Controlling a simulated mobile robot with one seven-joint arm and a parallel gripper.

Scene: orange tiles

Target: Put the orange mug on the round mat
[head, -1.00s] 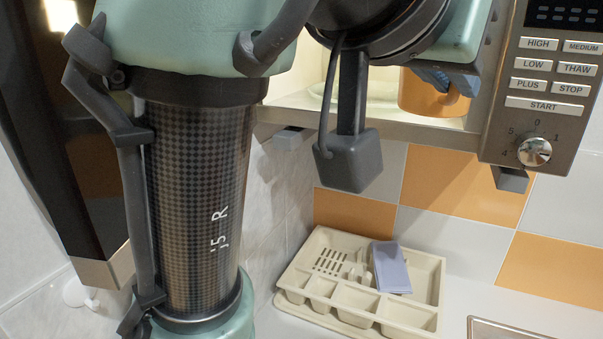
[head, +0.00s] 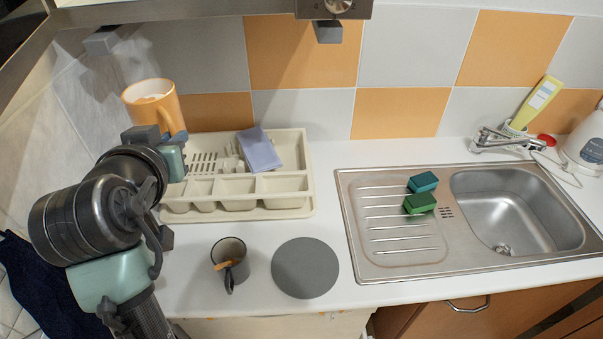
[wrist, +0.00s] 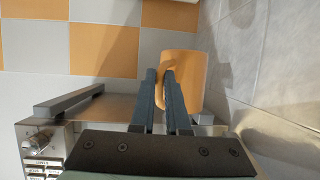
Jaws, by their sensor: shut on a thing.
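The orange mug (head: 150,106) is held up in the air, upright or nearly so, in front of the left wall tiles and above the back left of the dish tray. My gripper (head: 172,142) is shut on its handle; in the wrist view the two fingers (wrist: 160,76) pinch the handle at the left side of the orange mug (wrist: 188,70). The round mat (head: 305,268) is a flat grey disc on the white counter, bare, well to the right of and below my gripper.
A dark grey mug (head: 230,258) holding something orange-brown stands just left of the mat. The sink (head: 515,210) with two sponges is at right. The microwave (head: 200,8) overhangs above.

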